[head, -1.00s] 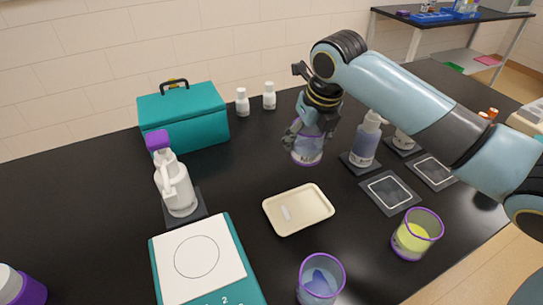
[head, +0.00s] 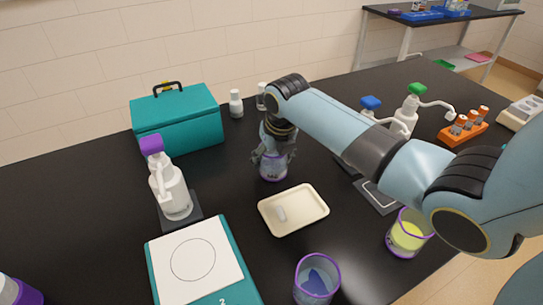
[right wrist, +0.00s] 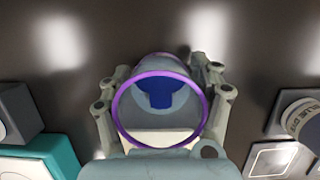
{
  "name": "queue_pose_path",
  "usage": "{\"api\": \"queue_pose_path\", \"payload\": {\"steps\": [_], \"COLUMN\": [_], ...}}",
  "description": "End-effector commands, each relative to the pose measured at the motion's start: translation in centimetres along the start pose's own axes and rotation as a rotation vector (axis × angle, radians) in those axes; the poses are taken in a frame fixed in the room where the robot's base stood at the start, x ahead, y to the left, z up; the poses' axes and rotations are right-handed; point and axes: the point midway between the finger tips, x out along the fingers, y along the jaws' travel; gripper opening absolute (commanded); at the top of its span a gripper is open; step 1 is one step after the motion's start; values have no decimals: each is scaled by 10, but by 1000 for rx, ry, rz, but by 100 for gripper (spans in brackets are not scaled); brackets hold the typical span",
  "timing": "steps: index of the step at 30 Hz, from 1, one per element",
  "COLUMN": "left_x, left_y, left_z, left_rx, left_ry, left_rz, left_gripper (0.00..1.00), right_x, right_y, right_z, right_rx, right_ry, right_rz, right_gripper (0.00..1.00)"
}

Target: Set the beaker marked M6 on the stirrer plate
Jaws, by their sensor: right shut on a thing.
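My right gripper (head: 273,160) is shut on a clear beaker (head: 272,172) with a purple rim, behind the cream tray. The same beaker fills the middle of the right wrist view (right wrist: 160,125), its sides between the fingers, with something blue inside. Its marking is too small to read. I cannot tell how far it is above the table. The stirrer plate (head: 222,282), teal with a white top and a circle, stands at the front left with nothing on it. My left gripper is not in view.
A cream tray (head: 318,214) with a small white piece lies between. A beaker with blue contents (head: 317,280) stands front middle, one with yellow liquid (head: 407,236) at right. A purple-capped white bottle (head: 172,195) stands behind the plate; a teal case (head: 180,122) is at the back.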

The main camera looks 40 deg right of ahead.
Motion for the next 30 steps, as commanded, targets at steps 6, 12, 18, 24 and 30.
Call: {"api": "queue_pose_path", "payload": {"steps": [6,12,18,24,30], "left_x": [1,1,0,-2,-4], "left_y": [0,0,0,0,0], "left_z": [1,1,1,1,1], "left_rx": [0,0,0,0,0], "left_ry": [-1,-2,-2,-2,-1], "left_rz": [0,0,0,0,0], "left_gripper": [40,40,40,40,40], "right_x": [2,2,1,-22,-68], "right_y": [0,0,0,0,-1], "right_z": [-1,-1,-1,0,1], "right_rx": [0,0,0,0,-1], "right_ry": [1,1,0,-2,-3], "right_rz": [0,0,0,1,-1], "right_gripper": [75,90,90,90,90]}}
